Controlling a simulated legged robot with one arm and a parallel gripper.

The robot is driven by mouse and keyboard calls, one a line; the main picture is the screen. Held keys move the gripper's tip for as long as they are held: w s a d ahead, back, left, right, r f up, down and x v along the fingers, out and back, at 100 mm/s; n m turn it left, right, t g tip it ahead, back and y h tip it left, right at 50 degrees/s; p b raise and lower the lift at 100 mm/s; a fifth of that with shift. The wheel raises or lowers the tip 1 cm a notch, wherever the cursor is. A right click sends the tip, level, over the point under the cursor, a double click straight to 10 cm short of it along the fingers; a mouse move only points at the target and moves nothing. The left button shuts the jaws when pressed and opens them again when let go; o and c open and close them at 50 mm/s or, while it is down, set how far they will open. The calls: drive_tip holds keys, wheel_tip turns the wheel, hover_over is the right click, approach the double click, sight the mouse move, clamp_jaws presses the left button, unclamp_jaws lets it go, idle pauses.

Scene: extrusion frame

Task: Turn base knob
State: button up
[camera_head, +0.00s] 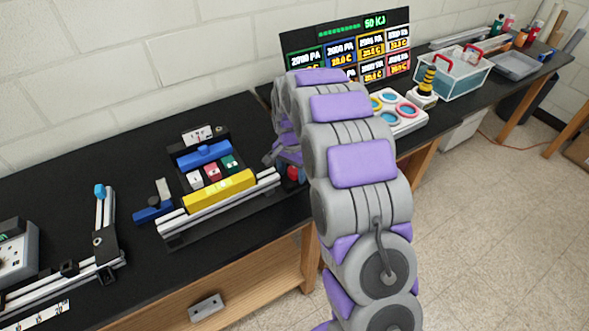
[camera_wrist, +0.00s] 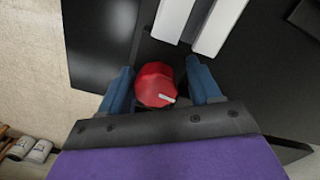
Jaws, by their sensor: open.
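The base knob is red with a white pointer mark; in the wrist view the red knob (camera_wrist: 154,86) sits between the two blue fingers of my gripper (camera_wrist: 160,88). The fingers are open, one on each side, with a small gap on the right; contact on the left is unclear. In the head view the red knob (camera_head: 292,174) shows at the right end of the extrusion frame (camera_head: 222,202), beside my gripper (camera_head: 272,158), which is partly hidden by my arm.
The frame carries a yellow block (camera_head: 219,187) and a blue block (camera_head: 204,154). The black bench (camera_head: 80,170) holds another rail assembly (camera_head: 104,240) at left. A display panel (camera_head: 303,48), a tray of coloured rings (camera_head: 407,120) and a clear bin (camera_head: 462,76) stand to the right.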

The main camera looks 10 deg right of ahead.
drive_tip(key=shift+a+r, duration=0.2)
drive_tip(key=shift+r, duration=0.05)
drive_tip(key=shift+w+d+r, duration=0.1)
drive_tip(key=shift+d+r, duration=0.05)
drive_tip(key=shift+d, duration=0.75)
drive_tip(key=c, duration=0.4)
drive_tip(key=shift+d, duration=0.1)
drive_tip(key=shift+c, duration=0.9)
drive_tip(key=shift+a, duration=0.3)
drive_tip(key=c, duration=0.5)
